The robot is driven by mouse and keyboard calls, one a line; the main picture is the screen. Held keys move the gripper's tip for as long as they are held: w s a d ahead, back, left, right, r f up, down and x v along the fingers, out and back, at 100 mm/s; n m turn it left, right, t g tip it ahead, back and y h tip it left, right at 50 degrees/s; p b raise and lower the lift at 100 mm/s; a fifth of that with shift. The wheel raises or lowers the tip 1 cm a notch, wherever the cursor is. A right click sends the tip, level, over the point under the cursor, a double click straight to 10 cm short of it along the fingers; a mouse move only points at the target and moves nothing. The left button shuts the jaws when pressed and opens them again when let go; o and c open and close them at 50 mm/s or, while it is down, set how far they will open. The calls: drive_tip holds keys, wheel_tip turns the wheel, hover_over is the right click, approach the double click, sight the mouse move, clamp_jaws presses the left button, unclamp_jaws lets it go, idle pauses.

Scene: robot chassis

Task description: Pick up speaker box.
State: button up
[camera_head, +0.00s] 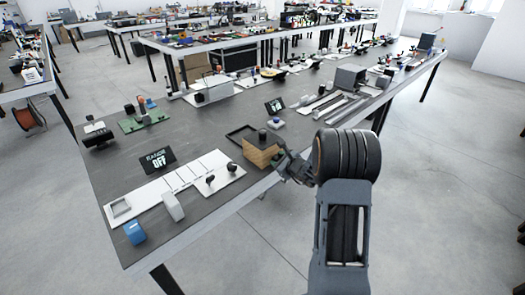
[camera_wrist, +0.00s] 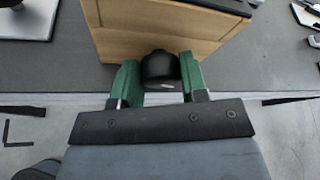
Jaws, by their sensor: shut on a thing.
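The speaker box, a light wooden box (camera_head: 258,156), is at the front edge of the dark table, right of the white board. In the wrist view its wooden face (camera_wrist: 155,38) fills the upper middle, with a dark panel on top. My gripper (camera_wrist: 159,80) has green fingers on either side of a black rounded knob-like part at the box's near side, and is shut on it. In the head view my gripper (camera_head: 284,160) reaches the box from the right. Whether the box's underside touches the table is hidden.
A white board with small knobs (camera_head: 185,185) and a black "OFF" sign (camera_head: 158,160) lie left of the box. A black tray frame (camera_head: 240,134) lies just behind it. A small dark display (camera_head: 274,105) and long metal rails stand farther back. Open floor lies to the right.

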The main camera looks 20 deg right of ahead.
drive_tip(key=shift+c, duration=1.4)
drive_tip(key=shift+r, duration=0.2)
